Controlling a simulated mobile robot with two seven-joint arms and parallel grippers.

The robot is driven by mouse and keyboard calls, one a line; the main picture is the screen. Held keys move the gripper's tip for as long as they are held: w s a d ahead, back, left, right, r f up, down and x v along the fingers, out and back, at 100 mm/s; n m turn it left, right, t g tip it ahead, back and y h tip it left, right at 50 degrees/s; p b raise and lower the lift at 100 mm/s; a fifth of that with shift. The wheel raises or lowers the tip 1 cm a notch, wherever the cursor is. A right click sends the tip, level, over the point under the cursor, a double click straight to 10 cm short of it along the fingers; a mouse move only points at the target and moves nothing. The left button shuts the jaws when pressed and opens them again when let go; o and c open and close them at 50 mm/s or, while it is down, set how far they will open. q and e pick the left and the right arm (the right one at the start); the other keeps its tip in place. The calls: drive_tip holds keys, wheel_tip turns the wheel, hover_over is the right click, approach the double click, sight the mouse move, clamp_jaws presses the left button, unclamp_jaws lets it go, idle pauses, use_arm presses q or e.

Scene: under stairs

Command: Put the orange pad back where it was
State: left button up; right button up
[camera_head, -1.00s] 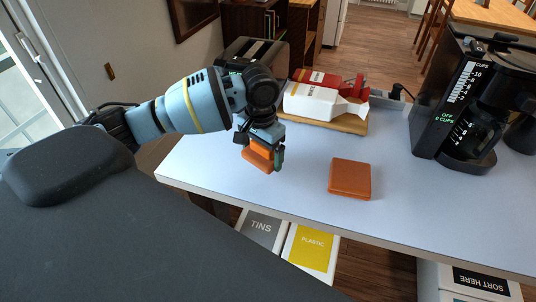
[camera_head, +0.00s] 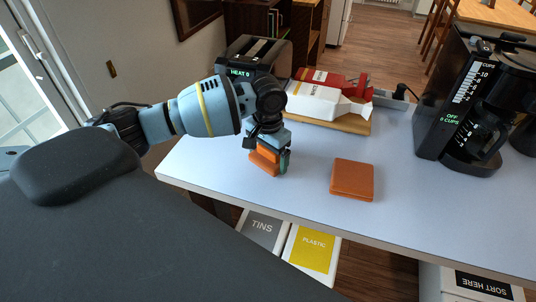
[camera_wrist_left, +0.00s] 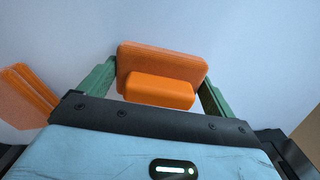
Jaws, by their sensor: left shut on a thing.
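Two orange pads are in view. My left gripper (camera_head: 270,163) is shut on one orange pad (camera_head: 262,164), at the left part of the counter near its front edge. In the left wrist view this held pad (camera_wrist_left: 160,90) has a raised block on its face and sits between the two green fingers. Its underside is hidden, so I cannot tell whether it touches the counter. The other orange pad (camera_head: 352,178) lies flat on the counter to the right, apart from the gripper. It also shows at the left of the left wrist view (camera_wrist_left: 28,98). My right gripper is out of view.
A toaster (camera_head: 252,58) stands behind the left gripper. A board (camera_head: 345,123) with white and red packages (camera_head: 318,102) is at the back. A coffee maker (camera_head: 470,110) stands at the right. The counter (camera_head: 300,185) between the pads is clear. Bins (camera_head: 310,248) are below.

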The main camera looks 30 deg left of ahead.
use_arm(q)
drive_tip(key=shift+f, duration=0.1)
drive_tip(key=o, duration=0.7)
wheel_tip(320, 180, up, 12)
drive_tip(key=shift+r+p, duration=0.1)
drive_tip(key=shift+p, duration=0.35)
